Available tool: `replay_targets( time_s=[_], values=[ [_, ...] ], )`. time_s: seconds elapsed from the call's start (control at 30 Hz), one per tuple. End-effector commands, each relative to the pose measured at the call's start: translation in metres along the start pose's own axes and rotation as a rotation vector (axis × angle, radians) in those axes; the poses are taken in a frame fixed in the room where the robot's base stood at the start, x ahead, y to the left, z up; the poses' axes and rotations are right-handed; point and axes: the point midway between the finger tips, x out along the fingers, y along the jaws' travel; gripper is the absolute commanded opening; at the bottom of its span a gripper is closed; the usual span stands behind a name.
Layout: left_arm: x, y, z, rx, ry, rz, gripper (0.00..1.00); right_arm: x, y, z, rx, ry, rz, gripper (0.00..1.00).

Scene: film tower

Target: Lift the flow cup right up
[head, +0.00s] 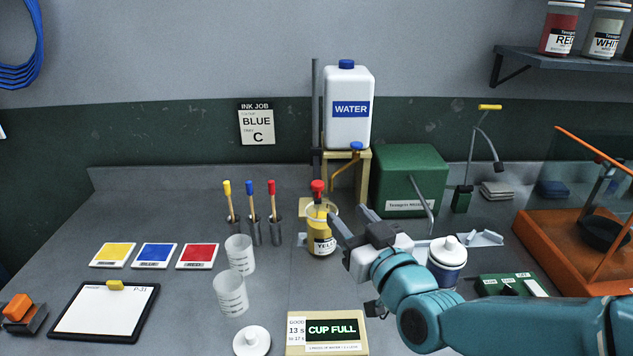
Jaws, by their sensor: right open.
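A clear round rim (332,208) shows around the top of a yellow-filled jar (321,240) marked YELL, with a red knob (318,186) above it. This seems to be the flow cup, but I cannot tell where cup and jar part. My right gripper (349,216) is open, its fingers pointing toward the cup from the right. The near finger is close beside the jar; I cannot tell whether it touches. Nothing shows between the fingers. A display (332,329) in front reads CUP FULL. My left gripper is out of view.
Two clear beakers (239,255) stand left of the jar. Behind them are several holders with coloured-tip sticks (252,218). A water tank (348,108) on a stand is behind. A white-lidded jar (447,256) stands behind my right arm. The left-back bench is clear.

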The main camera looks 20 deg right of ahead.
Motion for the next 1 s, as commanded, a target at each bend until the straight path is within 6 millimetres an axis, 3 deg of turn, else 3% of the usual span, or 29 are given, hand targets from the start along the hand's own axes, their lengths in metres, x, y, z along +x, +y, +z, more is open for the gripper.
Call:
replay_targets(
  time_s=[0.3,0.5,0.7,1.0],
  values=[
    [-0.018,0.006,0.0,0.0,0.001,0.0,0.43,0.077,-0.002,-0.001,0.0,-0.005,-0.002,0.5],
    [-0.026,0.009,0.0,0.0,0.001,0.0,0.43,0.116,-0.003,0.0,0.0,-0.003,-0.001,0.5],
    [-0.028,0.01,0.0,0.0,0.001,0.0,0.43,0.134,-0.003,0.001,0.001,-0.003,-0.001,0.5],
    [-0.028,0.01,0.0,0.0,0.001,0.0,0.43,0.137,-0.002,0.001,0.001,-0.002,-0.001,0.46]
  ],
)
